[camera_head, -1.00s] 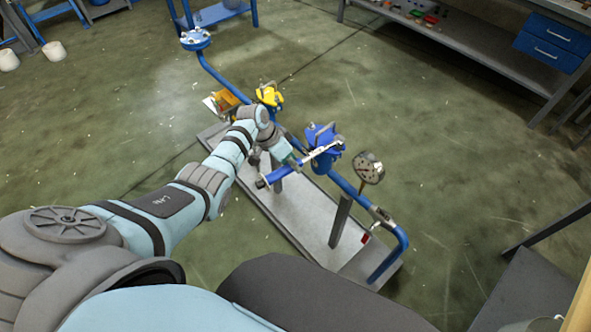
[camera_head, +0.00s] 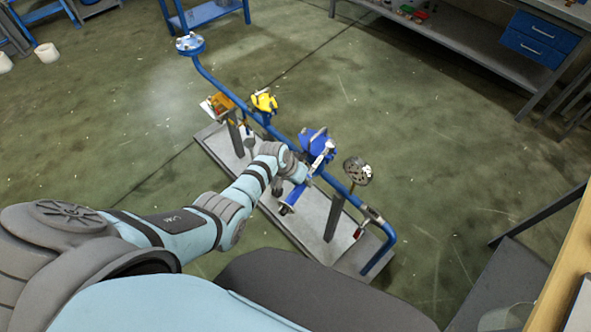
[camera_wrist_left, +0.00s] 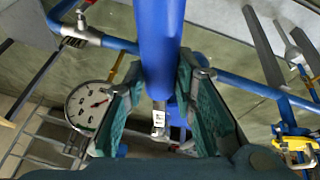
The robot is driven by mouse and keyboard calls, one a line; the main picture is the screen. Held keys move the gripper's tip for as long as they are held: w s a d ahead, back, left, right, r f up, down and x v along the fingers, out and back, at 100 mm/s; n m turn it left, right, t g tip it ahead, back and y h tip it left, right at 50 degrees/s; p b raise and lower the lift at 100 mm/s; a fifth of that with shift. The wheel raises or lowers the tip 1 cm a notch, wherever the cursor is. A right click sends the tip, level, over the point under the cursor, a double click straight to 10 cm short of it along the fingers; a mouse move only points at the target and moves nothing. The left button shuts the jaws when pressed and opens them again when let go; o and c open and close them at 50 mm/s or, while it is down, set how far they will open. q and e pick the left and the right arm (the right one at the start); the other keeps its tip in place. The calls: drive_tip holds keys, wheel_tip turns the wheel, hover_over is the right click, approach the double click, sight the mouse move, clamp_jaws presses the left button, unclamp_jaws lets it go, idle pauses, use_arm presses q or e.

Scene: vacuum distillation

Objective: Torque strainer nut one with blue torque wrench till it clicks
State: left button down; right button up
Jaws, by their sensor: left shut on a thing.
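The blue strainer (camera_head: 316,141) sits on the blue pipe, right of the yellow valve in the head view. The blue torque wrench (camera_head: 288,207) slopes from its near handle end up toward the strainer. Its blue handle (camera_wrist_left: 160,45) runs between my finger pads in the left wrist view. My left gripper (camera_head: 298,176) is shut on the wrench beside the strainer. The wrench head lies at the strainer, but I cannot tell whether it sits on nut one. The nut is hidden or too small to make out. My right gripper is not in view.
The pressure gauge (camera_head: 357,171) stands on the pipe to the right of the strainer. The yellow valve (camera_head: 264,101) and an orange part (camera_head: 222,104) are to the left. The pipe rig stands on a grey base plate (camera_head: 213,147). Open floor surrounds it.

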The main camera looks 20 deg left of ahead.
use_arm(q)
drive_tip(key=w+d+n+y+b, duration=0.1)
drive_tip(key=d+n+y, duration=0.1)
drive_tip(key=d+n, duration=0.4)
drive_tip(key=d, duration=0.3)
drive_tip(key=shift+w+d+b, duration=0.2)
drive_tip(key=shift+d+b, duration=0.1)
drive_tip(key=shift+b, duration=0.1)
idle(0.9)
